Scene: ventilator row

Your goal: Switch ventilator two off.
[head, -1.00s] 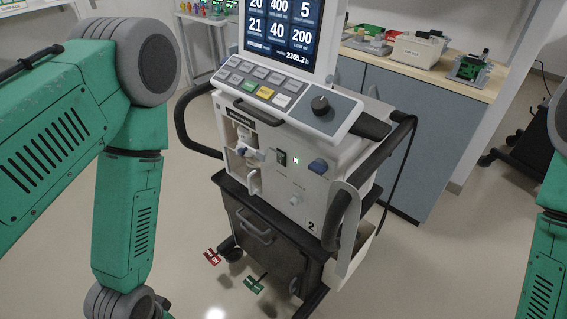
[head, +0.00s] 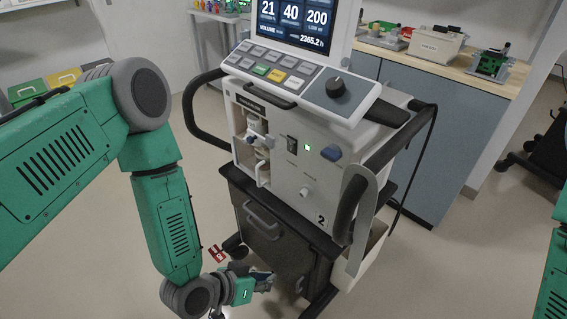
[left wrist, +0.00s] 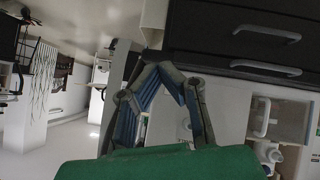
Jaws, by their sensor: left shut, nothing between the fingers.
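Ventilator two (head: 335,221), a white unit marked "2" on a dark cart, stands in the middle of the head view. My left gripper (head: 266,280) is low in front of the cart's drawers, below the front panel and apart from the switch. In the left wrist view its fingers (left wrist: 162,72) are shut and empty. The switch cannot be made out there. My right gripper is out of view.
Black rails (head: 202,123) curve out from the ventilator's sides. A red tag (head: 216,254) shows beside my left forearm. A bench (head: 447,71) with boxes stands behind. Drawer handles (left wrist: 268,33) show in the left wrist view.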

